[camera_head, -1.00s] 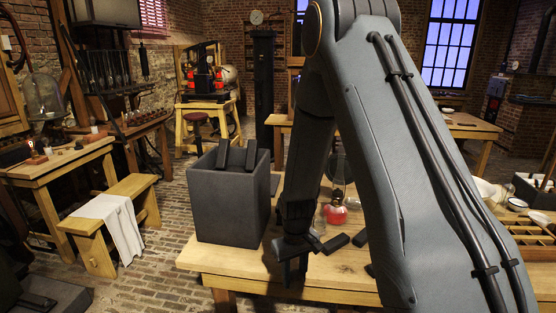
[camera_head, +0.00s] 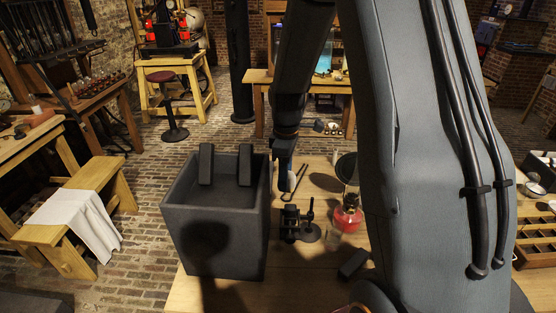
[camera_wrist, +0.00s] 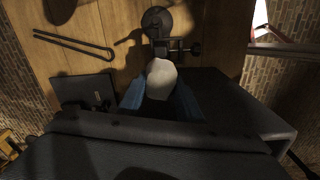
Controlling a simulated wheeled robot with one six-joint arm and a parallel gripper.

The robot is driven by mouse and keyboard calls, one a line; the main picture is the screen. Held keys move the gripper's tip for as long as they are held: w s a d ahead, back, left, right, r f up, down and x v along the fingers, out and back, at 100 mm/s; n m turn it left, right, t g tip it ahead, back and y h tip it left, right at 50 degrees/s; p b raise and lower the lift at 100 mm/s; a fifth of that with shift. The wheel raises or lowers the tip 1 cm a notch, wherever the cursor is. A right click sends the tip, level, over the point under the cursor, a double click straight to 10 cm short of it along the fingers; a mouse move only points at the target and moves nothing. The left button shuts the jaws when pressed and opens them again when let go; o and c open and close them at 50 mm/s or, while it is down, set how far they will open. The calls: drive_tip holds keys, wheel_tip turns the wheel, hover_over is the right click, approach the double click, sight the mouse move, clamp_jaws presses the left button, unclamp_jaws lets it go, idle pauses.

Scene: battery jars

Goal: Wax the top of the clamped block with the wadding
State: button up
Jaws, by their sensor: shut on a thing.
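My gripper (camera_wrist: 158,98) is shut on the wadding (camera_wrist: 161,79), an off-white soft lump between its blue finger pads in the wrist view. In the head view my gripper (camera_head: 284,172) hangs above the table, just right of the big dark jar and behind the clamp. The dark clamp (camera_head: 300,223) stands upright on the table; in the wrist view it (camera_wrist: 178,47) lies just beyond the wadding. I cannot clearly tell the clamped block from the clamp, and the wadding hides part of that area. The wadding appears apart from the clamp.
A tall dark open jar (camera_head: 212,235) stands close on the left. A red lamp (camera_head: 347,216) stands right of the clamp, with a small dark block (camera_head: 353,263) in front. Dark tongs (camera_wrist: 75,43) lie on the table. A draped bench (camera_head: 75,220) is farther left.

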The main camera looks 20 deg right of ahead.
drive_tip(key=shift+w, duration=0.15)
drive_tip(key=shift+f, duration=0.15)
wheel_tip(320, 180, down, 2)
wheel_tip(320, 180, down, 6)
drive_tip(key=b, duration=0.4)
drive_tip(key=shift+d, duration=0.1)
drive_tip(key=shift+s+d, duration=0.3)
drive_tip(key=shift+d, duration=0.25)
drive_tip(key=shift+s+d, duration=0.25)
drive_tip(key=shift+d, duration=0.3)
drive_tip(key=shift+c, duration=0.4)
drive_tip(key=shift+s+d+b, duration=0.35)
drive_tip(key=shift+d+b, duration=0.1)
drive_tip(key=shift+d, duration=0.1)
drive_tip(key=shift+w+a+r, duration=0.2)
drive_tip(key=shift+w+a, duration=0.05)
drive_tip(key=shift+a, duration=0.15)
drive_tip(key=shift+w+a+r, duration=0.15)
drive_tip(key=shift+w+a, duration=0.05)
drive_tip(key=shift+a, duration=0.2)
drive_tip(key=shift+a+f, duration=0.2)
drive_tip(key=shift+a, duration=0.1)
drive_tip(key=shift+w+a+f+p, duration=0.1)
drive_tip(key=shift+w+a+p, duration=0.3)
drive_tip(key=shift+a, duration=0.3)
wheel_tip(320, 180, up, 3)
drive_tip(key=shift+p, duration=0.7)
drive_tip(key=shift+r+p, duration=1.2)
drive_tip(key=shift+r, duration=1.55)
